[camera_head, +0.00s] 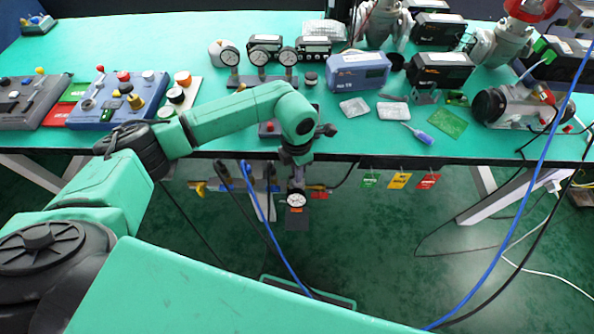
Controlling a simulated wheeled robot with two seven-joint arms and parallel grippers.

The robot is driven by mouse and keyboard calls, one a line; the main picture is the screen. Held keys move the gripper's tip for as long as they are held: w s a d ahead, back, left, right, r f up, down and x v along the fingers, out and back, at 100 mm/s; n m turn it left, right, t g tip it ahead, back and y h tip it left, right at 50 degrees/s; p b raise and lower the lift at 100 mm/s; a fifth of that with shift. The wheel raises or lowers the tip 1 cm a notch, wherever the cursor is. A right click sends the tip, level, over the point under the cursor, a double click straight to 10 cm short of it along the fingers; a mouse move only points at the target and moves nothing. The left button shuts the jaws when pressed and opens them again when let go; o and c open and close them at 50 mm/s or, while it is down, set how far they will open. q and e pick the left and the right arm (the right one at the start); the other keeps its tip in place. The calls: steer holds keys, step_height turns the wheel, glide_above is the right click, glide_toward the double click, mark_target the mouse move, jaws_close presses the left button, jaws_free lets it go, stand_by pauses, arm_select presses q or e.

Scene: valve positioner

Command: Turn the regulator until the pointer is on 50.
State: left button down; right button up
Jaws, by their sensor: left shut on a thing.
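The regulator hangs just in front of the table's front edge, with a small round white-faced gauge (296,199) on it. The gauge is too small for me to read where its pointer stands. My left arm reaches in from the left and bends down over the table edge. My left gripper (297,168) points down just above the gauge and is shut on the regulator's upper part; the knob is mostly hidden by the gripper. My right gripper is not in view.
The green table (240,30) carries push-button boxes (118,100) at left, gauges (262,56) and a blue-grey device (358,70) in the middle, and valves (520,105) at right. Colored tags (399,181) hang from its edge. Blue and black cables run down in front.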

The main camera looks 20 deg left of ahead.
arm_select(q)
steer(key=c, duration=0.9)
jaws_free()
steer(key=shift+r, duration=0.1)
step_height(320, 180, up, 14)
steer(key=shift+r+b, duration=0.25)
steer(key=shift+b, duration=0.5)
